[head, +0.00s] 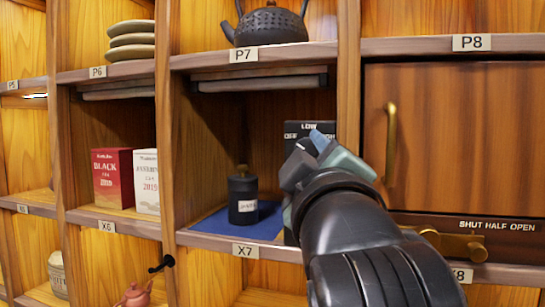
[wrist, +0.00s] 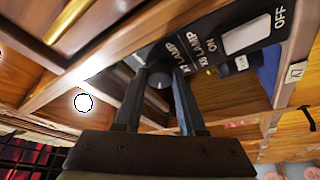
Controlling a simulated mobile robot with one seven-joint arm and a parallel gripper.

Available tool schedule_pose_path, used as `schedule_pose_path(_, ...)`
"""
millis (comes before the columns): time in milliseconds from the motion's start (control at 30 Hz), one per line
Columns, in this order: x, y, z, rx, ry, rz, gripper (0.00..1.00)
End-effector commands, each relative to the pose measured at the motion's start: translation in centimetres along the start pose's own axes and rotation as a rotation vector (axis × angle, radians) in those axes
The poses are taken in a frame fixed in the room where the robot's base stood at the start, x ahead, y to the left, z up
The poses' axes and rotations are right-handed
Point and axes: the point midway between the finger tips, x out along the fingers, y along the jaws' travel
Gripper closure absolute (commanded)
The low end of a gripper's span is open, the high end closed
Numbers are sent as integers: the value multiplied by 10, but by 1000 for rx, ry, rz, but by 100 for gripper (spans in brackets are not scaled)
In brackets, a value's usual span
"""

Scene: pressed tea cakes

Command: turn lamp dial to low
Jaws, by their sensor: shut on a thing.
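The lamp panel (head: 294,130) is a black upright plate at the right side of compartment X7, with LOW at its top and OFF at its left; my gripper covers much of it. In the wrist view the panel (wrist: 205,85) reads X7 LAMP and X8 LAMP. The lamp dial (wrist: 157,79) is a dark round knob between my fingertips. My gripper (head: 318,150) is at the panel front; in the wrist view my gripper (wrist: 160,84) is shut on the dial. The dial's pointer setting cannot be made out.
A white rocker switch (wrist: 247,37) marked ON and OFF is on the same panel. A dark labelled canister (head: 242,197) stands left of the panel on a blue mat (head: 212,222). A closed wooden door with a brass handle (head: 391,140) is on the right, above a brass latch (head: 462,245).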

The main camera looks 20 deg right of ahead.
Motion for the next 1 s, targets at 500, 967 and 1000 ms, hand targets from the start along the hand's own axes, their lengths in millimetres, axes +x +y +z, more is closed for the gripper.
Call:
schedule_pose_path(500,-1,-6,0,385,6,161,100)
schedule_pose_path(967,0,-7,-3,746,5,309,100)
schedule_pose_path(1000,0,-6,-3,768,5,320,100)
